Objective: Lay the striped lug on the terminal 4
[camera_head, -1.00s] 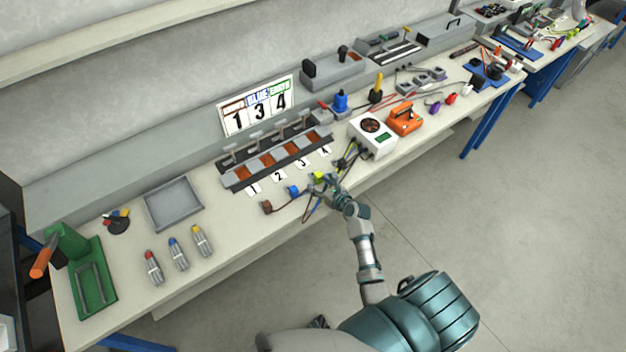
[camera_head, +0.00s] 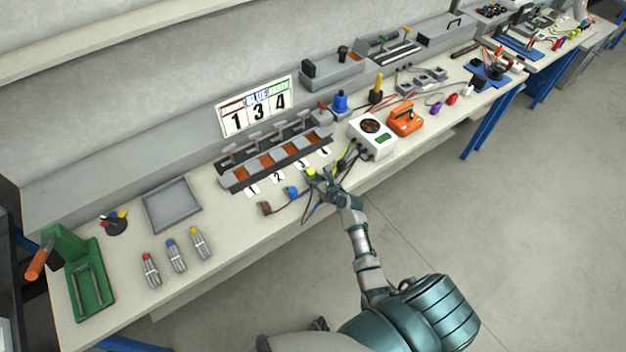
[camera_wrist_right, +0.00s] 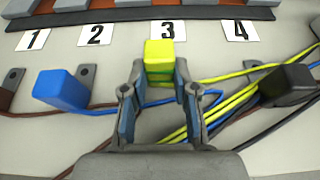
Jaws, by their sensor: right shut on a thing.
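The striped lug, yellow with a green band, is in the fingers of my right gripper (camera_wrist_right: 160,100), in front of label 3 in the wrist view (camera_wrist_right: 159,62). In the head view my right gripper (camera_head: 324,181) is at the bench front with the yellow lug (camera_head: 311,173) at its tips. Its yellow-green cable runs off to the right. The terminal block (camera_head: 270,160) lies behind the lug; terminal 4 is its right-end bay, behind label 4 (camera_wrist_right: 241,30). The lug is apart from that terminal, to its left and nearer me. My left gripper is not in view.
A blue lug (camera_wrist_right: 62,90) lies left of my right gripper and a black one (camera_wrist_right: 288,85) to its right. A brown lug (camera_head: 265,208) lies farther left. A white meter box (camera_head: 372,138) stands right of the block.

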